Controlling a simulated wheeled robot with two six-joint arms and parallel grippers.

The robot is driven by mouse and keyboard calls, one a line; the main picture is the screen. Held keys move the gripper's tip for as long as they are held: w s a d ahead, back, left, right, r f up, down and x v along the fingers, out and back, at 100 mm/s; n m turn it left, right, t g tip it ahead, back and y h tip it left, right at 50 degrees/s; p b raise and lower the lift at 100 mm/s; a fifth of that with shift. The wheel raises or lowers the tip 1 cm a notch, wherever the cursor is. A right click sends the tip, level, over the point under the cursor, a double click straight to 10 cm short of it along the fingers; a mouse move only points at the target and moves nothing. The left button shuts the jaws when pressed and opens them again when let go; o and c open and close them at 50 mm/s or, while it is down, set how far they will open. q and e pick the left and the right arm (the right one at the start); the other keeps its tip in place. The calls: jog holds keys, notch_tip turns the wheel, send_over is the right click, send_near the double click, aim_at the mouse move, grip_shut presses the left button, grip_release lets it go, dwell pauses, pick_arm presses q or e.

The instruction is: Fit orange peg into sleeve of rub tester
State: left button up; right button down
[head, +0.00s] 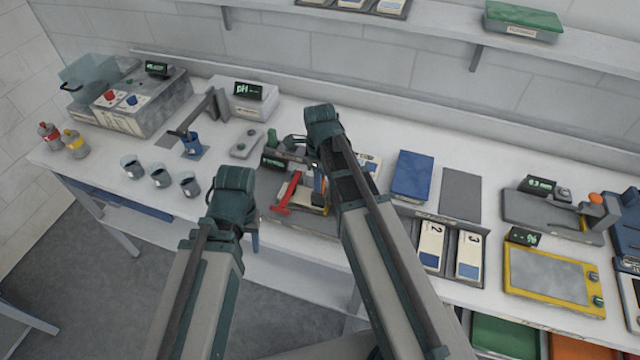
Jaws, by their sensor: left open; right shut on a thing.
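My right gripper (322,122) is over the back of the middle of the bench. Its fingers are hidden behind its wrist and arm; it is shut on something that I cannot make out. My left gripper (235,186) is near the bench's front edge, left of the middle device, with its fingertips mostly hidden; it is open. A device with a red lever (286,192) and a small dark display stands between the two grippers, partly covered by my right arm. It may be the rub tester; its sleeve cannot be made out. I cannot make out the orange peg at the grippers.
Several grey cups (159,176) stand at the front left. A pH meter (243,98) is behind. Right of my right arm lie a blue pad (412,175), numbered cards (432,243), an orange-knobbed gauge (556,213) and a yellow-framed scale (552,277).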

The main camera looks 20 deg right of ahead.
jog(key=shift+f+b, duration=0.25)
jog(key=shift+b, duration=0.05)
jog(key=c, duration=0.7)
grip_release()
jog(key=shift+r, duration=0.15)
jog(key=shift+o, duration=0.2)
jog(key=shift+r, duration=0.15)
notch_tip(320, 180, up, 12)
jog(key=p, duration=1.3)
jog(key=s+a+n, duration=0.5)
jog(key=s+n, duration=0.2)
jog(key=n, duration=0.7)
jog(key=s+a+n+h, duration=0.1)
jog(key=s+a+n, duration=0.4)
jog(key=n, duration=0.9)
jog(key=shift+s+a+n, duration=0.25)
jog(key=shift+s+n, duration=0.05)
jog(key=shift+s, duration=0.9)
